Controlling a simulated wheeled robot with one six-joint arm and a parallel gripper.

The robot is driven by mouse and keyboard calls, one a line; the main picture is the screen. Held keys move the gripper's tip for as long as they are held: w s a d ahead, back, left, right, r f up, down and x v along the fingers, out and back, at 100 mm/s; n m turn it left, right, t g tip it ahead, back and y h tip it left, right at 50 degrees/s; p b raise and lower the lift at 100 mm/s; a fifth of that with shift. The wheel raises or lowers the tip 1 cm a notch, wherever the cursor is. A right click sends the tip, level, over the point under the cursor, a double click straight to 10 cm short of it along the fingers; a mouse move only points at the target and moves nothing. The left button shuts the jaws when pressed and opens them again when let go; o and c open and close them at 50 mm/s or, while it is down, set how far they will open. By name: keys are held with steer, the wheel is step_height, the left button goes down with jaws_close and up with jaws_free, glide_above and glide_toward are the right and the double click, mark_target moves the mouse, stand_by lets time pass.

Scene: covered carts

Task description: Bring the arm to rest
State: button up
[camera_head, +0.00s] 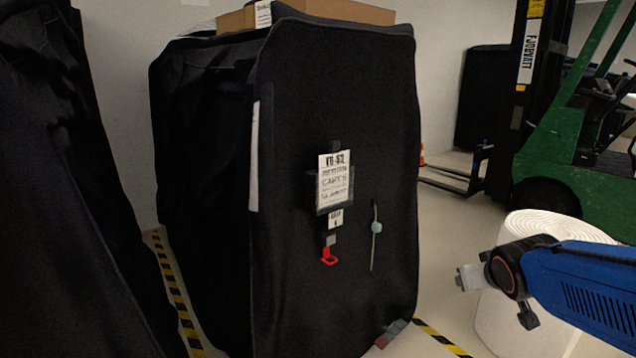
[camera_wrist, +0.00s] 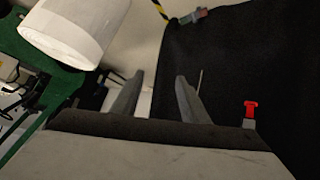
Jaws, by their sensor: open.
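My blue arm (camera_head: 585,290) reaches in from the right edge in the head view. My gripper (camera_head: 466,278) is at its left end, to the right of the black covered cart (camera_head: 285,285) and in front of a white roll. In the wrist view my gripper (camera_wrist: 158,85) shows two grey fingers spread apart with nothing between them. The gripper is open and clear of the cart cover (camera_wrist: 240,60). The exact gap to the cart cannot be told.
The white roll (camera_head: 515,322) stands close behind my arm. A green forklift (camera_head: 570,150) is beyond it. The cart carries a paper label (camera_head: 333,180), a red pull (camera_head: 329,256) and a cardboard box (camera_head: 340,10) on top. Another black cover (camera_head: 60,200) stands at left.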

steer(key=s+a+f+g+y, duration=0.1)
steer(key=s+a+g, duration=0.1)
steer(key=s, duration=0.8)
steer(key=s+a+f+g+y, duration=0.1)
steer(key=s+a, duration=0.4)
steer(key=s, duration=0.5)
steer(key=shift+s+f+g, duration=0.25)
steer(key=shift+f+g, duration=0.2)
steer(key=shift+g, duration=0.35)
